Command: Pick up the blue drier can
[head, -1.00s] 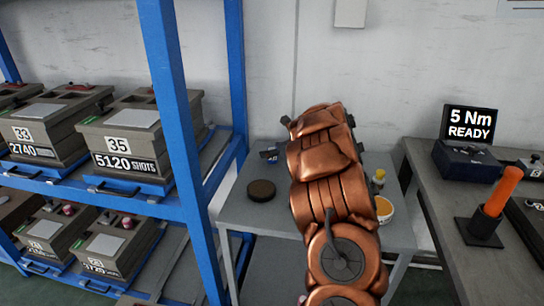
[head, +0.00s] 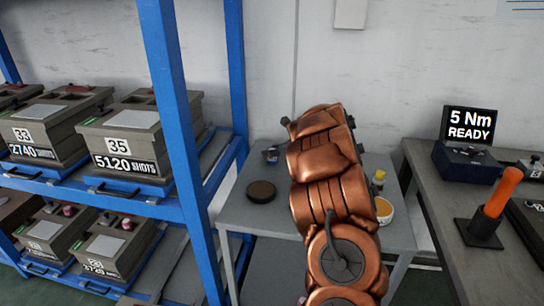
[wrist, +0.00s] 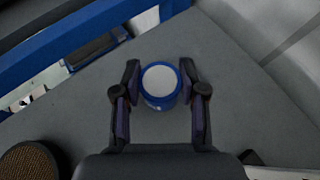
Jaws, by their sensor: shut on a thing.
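The blue drier can (wrist: 159,103) shows in the wrist view as a round blue can with a pale top. It is between the two fingers of my gripper (wrist: 160,85), which is shut on it, one finger against each side. The grey table top (wrist: 240,110) lies beneath the can. I cannot tell whether the can still touches the table. In the head view my copper arm hides the fingers and most of the area around the can.
A round brown-topped item (head: 262,191) stands on the small grey table (head: 240,212). A yellow-filled tub (head: 384,209) and a small yellow-capped bottle (head: 379,178) are to the right of my arm. A blue rack (head: 185,150) rises at left.

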